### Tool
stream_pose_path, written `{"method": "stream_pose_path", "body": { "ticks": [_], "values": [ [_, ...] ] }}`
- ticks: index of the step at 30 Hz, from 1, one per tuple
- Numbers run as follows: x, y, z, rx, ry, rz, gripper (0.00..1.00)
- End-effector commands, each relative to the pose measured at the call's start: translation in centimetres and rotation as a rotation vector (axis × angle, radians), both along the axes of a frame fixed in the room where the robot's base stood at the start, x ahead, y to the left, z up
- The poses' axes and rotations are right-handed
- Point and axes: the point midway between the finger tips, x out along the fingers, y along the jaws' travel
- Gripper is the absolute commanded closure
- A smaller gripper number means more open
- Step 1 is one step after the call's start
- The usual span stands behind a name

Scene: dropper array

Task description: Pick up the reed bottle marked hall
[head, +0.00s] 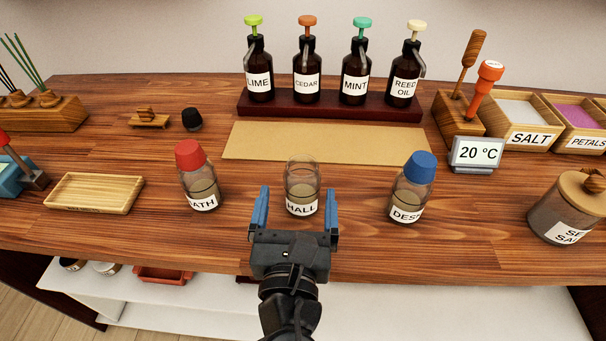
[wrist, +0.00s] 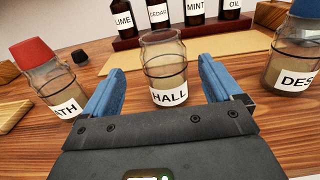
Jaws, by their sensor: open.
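The reed bottle marked HALL (head: 303,190) is a clear glass bottle with no cap, partly filled with a tan liquid. It stands upright on the wooden counter, between the red-capped and the blue-capped bottles. In the wrist view the HALL bottle (wrist: 165,72) is straight ahead, between the lines of the two blue fingers. My gripper (head: 296,212) is open and empty, with a finger on each side of the bottle's near side in the head view. The wrist view also shows my gripper (wrist: 158,85). I cannot tell whether either finger touches the glass.
A red-capped bottle (head: 198,177) labelled "ATH" stands left, a blue-capped bottle (head: 411,190) labelled "DES" right. Behind are a tan mat (head: 325,143) and a dark rack (head: 330,107) with pump bottles. A wooden tray (head: 95,192) lies left, a wooden-lidded jar (head: 570,205) right.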

Motion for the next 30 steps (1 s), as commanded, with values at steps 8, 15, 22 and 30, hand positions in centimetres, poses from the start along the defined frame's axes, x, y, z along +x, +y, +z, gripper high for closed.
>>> {"method": "stream_pose_path", "body": {
  "ticks": [8, 15, 22, 30],
  "values": [
    [2.4, -0.2, 0.2, 0.001, 0.000, -0.002, 0.08],
    [5.6, -0.7, 0.7, 0.002, -0.001, -0.002, 0.08],
    [7.1, -0.7, 0.5, 0.002, 0.000, 0.000, 0.08],
    [7.0, -0.7, 0.5, 0.002, 0.000, 0.000, 0.22]
  ]
}}
